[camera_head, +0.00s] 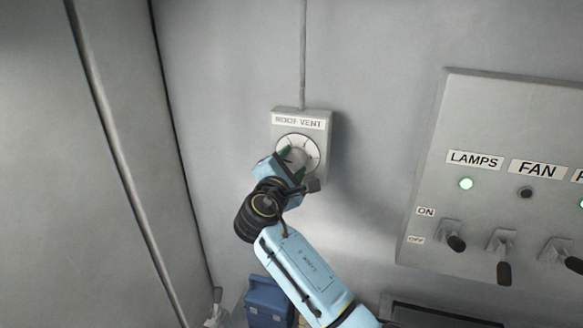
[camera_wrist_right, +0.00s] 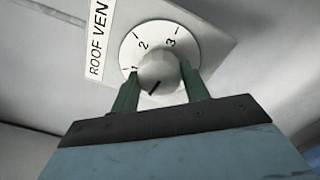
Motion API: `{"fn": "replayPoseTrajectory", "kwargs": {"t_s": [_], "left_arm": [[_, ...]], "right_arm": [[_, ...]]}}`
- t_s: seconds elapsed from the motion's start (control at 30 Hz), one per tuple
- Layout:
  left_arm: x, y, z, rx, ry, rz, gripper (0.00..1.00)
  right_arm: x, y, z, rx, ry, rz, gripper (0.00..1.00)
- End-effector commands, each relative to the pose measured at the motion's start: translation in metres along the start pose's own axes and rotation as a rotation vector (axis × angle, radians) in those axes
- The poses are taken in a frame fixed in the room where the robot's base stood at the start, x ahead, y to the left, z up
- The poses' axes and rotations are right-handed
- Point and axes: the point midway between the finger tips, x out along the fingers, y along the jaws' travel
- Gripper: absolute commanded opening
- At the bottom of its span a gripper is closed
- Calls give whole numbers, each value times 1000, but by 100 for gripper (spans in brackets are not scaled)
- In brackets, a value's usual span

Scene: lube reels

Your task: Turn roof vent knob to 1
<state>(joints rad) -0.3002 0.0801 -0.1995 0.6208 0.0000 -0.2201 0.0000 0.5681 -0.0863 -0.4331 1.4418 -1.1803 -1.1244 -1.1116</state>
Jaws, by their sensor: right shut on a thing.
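The roof vent knob (camera_wrist_right: 160,72) is a round grey knob on a white dial (camera_wrist_right: 193,48) marked 1, 2 and 3. Its black pointer line shows at the knob's lower left in the right wrist view, angled below the 1 mark. The dial sits on a grey box (camera_head: 322,146) labelled ROOF VENT on the wall. My right gripper (camera_head: 292,158) is shut on the knob, with a green finger on each side. In the head view the gripper covers part of the dial and hides the pointer. My left gripper is not in view.
A grey switch panel (camera_head: 483,108) with LAMPS and FAN labels, lights and black-handled levers stands out at the right. A blue case (camera_head: 267,301) is low beneath my right arm. A conduit (camera_head: 303,55) runs up from the vent box. Wall between box and panel is clear.

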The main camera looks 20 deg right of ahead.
Motion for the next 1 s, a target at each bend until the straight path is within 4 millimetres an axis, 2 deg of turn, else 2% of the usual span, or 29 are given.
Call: {"fn": "replayPoseTrajectory", "kwargs": {"t_s": [0.6,1.0], "left_arm": [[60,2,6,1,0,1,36],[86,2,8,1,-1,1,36]], "right_arm": [[0,-3,-3,562,1,-1,23],[0,-1,-2,824,1,-2,23]]}}
